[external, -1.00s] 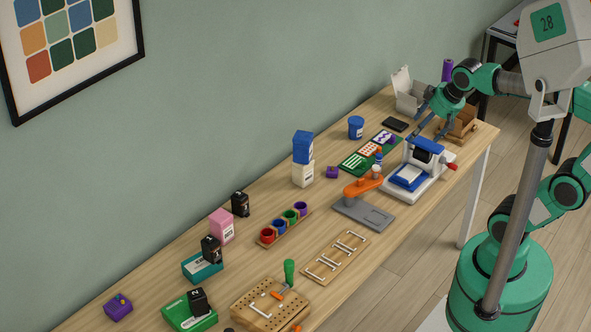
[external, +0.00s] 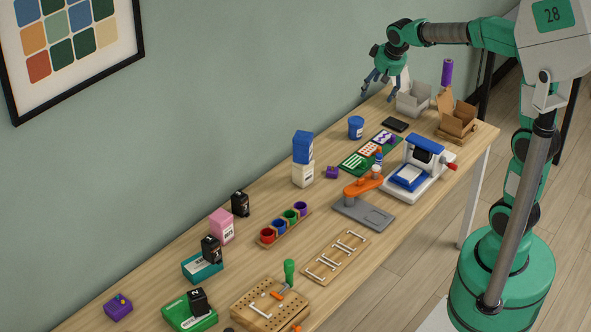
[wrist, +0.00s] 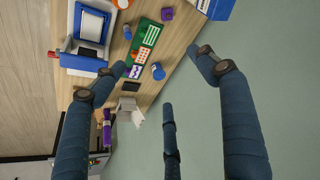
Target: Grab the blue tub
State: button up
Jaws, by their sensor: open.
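The blue tub (external: 356,128) is a small round container with a lid, standing upright on the wooden table near the wall. It also shows in the wrist view (wrist: 158,72), between and beyond my spread fingers. My gripper (external: 379,90) is open and empty, in the air above and slightly right of the tub in the external view. Its dark blue fingers (wrist: 162,78) are apart in the wrist view, and none visibly touches the tub.
A green card board (external: 370,150) and a black flat item (external: 395,124) lie near the tub. A grey open box (external: 413,102) and a cardboard box (external: 458,122) stand right. A blue box (external: 303,147) sits on a white one, left. The wall (external: 250,80) is close behind.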

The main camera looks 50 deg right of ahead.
jog(key=w+d+f+m, duration=0.1)
jog(key=w+d+f, duration=0.3)
jog(key=w+d, duration=0.3)
jog(key=m+g+p, duration=0.2)
jog(key=m+p, duration=0.1)
send_near(356, 120)
jog(key=shift+s+a+r+h, duration=0.2)
jog(key=shift+a+r, duration=0.2)
jog(key=shift+r, duration=0.2)
jog(key=shift+s+a+r+h, duration=0.2)
jog(key=shift+a+r, duration=0.15)
jog(key=shift+r, duration=0.3)
jog(key=shift+f, duration=0.1)
jog(key=b+x, duration=0.1)
jog(key=x, duration=0.7)
jog(key=shift+w+f, duration=0.15)
jog(key=shift+w, duration=0.05)
